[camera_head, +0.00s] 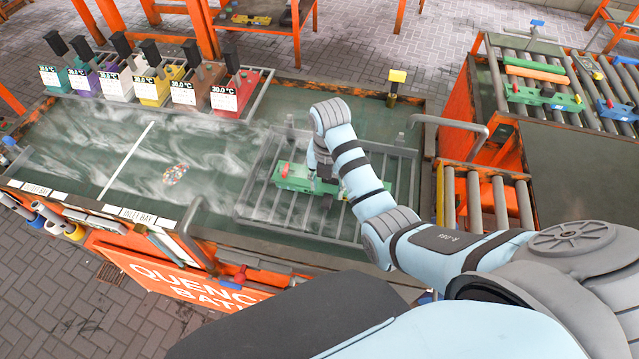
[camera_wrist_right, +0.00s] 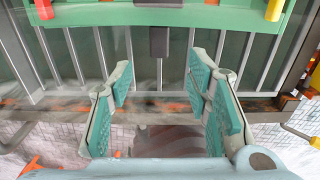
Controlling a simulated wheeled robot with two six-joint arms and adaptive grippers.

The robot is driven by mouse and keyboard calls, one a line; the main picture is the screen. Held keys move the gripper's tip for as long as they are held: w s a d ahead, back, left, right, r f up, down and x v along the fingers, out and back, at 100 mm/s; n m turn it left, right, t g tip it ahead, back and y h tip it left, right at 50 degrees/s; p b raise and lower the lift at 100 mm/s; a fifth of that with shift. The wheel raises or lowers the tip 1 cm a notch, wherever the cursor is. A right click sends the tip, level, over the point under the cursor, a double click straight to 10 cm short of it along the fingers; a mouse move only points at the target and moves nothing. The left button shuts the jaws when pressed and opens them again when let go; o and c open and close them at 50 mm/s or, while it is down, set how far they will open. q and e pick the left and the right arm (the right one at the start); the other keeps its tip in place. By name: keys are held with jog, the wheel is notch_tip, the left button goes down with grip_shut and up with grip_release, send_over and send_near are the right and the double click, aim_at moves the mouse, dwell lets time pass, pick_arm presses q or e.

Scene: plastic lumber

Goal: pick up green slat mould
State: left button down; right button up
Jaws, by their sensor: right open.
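A green slat mould (camera_head: 294,174) lies on the barred rack (camera_head: 262,216) at the right end of the quench bath. My right gripper (camera_head: 322,180) is above it and partly hides it. In the right wrist view the green mould (camera_wrist_right: 100,16) crosses the top, with a dark grey block (camera_wrist_right: 158,40) at its middle and red and yellow pieces near its ends. My right gripper (camera_wrist_right: 160,78) is open there, its teal pads apart and nothing between them. The mould is beyond the fingertips. My left gripper is not in view.
A second green mould (camera_head: 543,98) sits on the roller conveyor (camera_head: 490,80) at the right. Several coloured tanks with temperature labels line the bath's back left. A metal rail (camera_head: 455,127) stands at the bath's right edge. The misty bath surface (camera_head: 120,140) left of the rack is mostly clear.

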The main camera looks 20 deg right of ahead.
aim_at(327, 200)
notch_tip(327, 200, down, 2)
jog(key=shift+d+f, duration=0.1)
jog(key=shift+f, duration=0.15)
jog(key=shift+s+f, duration=0.1)
jog(key=shift+f, duration=0.3)
jog(key=f+b, duration=0.4)
jog(key=b, duration=0.1)
jog(key=f+b, duration=0.1)
jog(key=b, duration=0.1)
jog(key=shift+w+d+f+b, duration=0.1)
jog(key=shift+w+f+b, duration=0.25)
jog(key=shift+f, duration=0.05)
jog(key=shift+r, duration=0.15)
jog(key=shift+s+r, duration=0.1)
jog(key=shift+r, duration=0.2)
jog(key=shift+c, duration=0.4)
pick_arm(q)
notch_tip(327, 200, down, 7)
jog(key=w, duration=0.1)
jog(key=shift+p, duration=0.3)
pick_arm(e)
grip_shut()
